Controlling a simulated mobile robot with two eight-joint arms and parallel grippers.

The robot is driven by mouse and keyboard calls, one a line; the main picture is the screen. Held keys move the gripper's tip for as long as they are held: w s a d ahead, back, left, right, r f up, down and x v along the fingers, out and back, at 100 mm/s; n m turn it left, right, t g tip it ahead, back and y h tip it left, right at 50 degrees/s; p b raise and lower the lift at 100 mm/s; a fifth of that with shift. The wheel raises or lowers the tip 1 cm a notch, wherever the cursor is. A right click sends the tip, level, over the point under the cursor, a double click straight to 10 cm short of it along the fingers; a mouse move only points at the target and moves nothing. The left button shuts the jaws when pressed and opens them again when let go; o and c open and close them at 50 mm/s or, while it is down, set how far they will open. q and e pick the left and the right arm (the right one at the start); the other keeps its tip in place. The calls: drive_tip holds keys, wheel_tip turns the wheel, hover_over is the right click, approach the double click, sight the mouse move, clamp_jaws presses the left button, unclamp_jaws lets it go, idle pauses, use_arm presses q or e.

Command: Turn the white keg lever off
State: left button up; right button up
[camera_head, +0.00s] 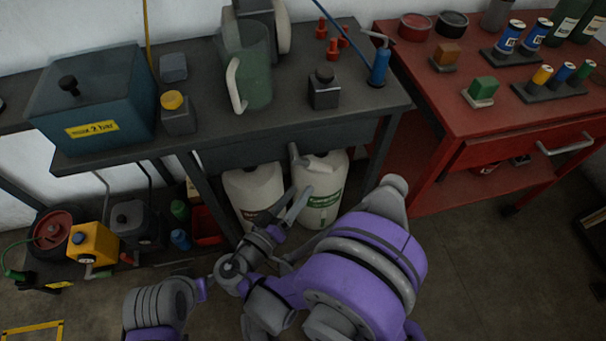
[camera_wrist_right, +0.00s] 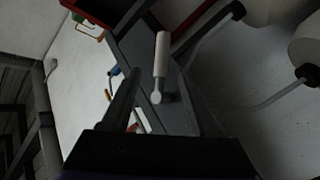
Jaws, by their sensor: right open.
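Two white kegs stand side by side under the grey bench, a left one (camera_head: 250,188) and a right one with a green label (camera_head: 326,172). My right gripper (camera_head: 293,200) is open in front of them, its fingers apart. In the right wrist view a white lever (camera_wrist_right: 161,55) stands out between the two dark fingers of the right gripper (camera_wrist_right: 160,78). The fingers lie on either side of it, and I cannot tell whether either touches it. In the head view my arm and gripper partly hide the kegs. My left gripper is not in view.
The grey bench (camera_head: 215,130) overhangs the kegs, with a green jug (camera_head: 257,85) and a teal tank (camera_head: 95,100) on top. A red cart (camera_head: 450,100) stands to the right. A yellow can (camera_head: 93,243) sits at the lower left.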

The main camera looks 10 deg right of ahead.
sight(317, 165)
drive_tip(key=shift+t, duration=0.3)
drive_tip(key=b+x, duration=0.1)
drive_tip(key=x, duration=0.9)
drive_tip(key=shift+w+a, duration=0.15)
drive_tip(key=shift+w, duration=0.05)
drive_tip(key=shift+f, duration=0.1)
clamp_jaws()
idle(0.8)
